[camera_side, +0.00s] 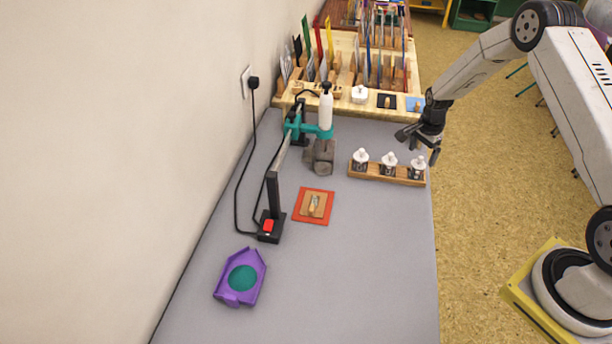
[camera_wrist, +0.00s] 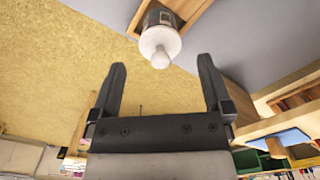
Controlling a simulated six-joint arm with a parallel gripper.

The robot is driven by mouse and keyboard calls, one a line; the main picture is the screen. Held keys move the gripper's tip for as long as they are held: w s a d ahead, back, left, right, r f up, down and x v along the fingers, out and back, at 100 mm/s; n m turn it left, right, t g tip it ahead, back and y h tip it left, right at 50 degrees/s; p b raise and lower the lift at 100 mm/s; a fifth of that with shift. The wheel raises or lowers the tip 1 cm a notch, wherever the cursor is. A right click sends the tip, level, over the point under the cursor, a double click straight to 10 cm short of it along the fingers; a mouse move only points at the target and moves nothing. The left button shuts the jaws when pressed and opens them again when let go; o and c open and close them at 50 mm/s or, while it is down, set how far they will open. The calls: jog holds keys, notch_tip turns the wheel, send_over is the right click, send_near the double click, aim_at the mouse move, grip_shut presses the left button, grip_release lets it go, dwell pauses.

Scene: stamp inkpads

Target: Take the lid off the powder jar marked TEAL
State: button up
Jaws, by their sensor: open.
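Three small jars with white knobbed lids stand in a row in a wooden rack (camera_side: 388,174) near the right edge of the table. They are the left jar (camera_side: 360,160), the middle jar (camera_side: 389,163) and the right jar (camera_side: 417,168). Their dark labels are too small to read, so I cannot tell which is marked TEAL. My gripper (camera_side: 418,143) is open and empty, above the rack's right end. In the wrist view, one white lid (camera_wrist: 160,45) with its knob lies ahead of the open fingers (camera_wrist: 160,80), apart from them. All three jars look lidded.
An orange-red mat (camera_side: 325,219) with a wooden stamp, a purple tray (camera_side: 223,293) with a green pad, and a stand with a white bottle (camera_side: 325,108) share the grey table. A wooden organizer (camera_side: 345,102) stands behind. The table's front right is clear.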

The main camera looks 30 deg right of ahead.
aim_at(420, 161)
jog(key=shift+f, duration=1.3)
jog(key=c, duration=1.3)
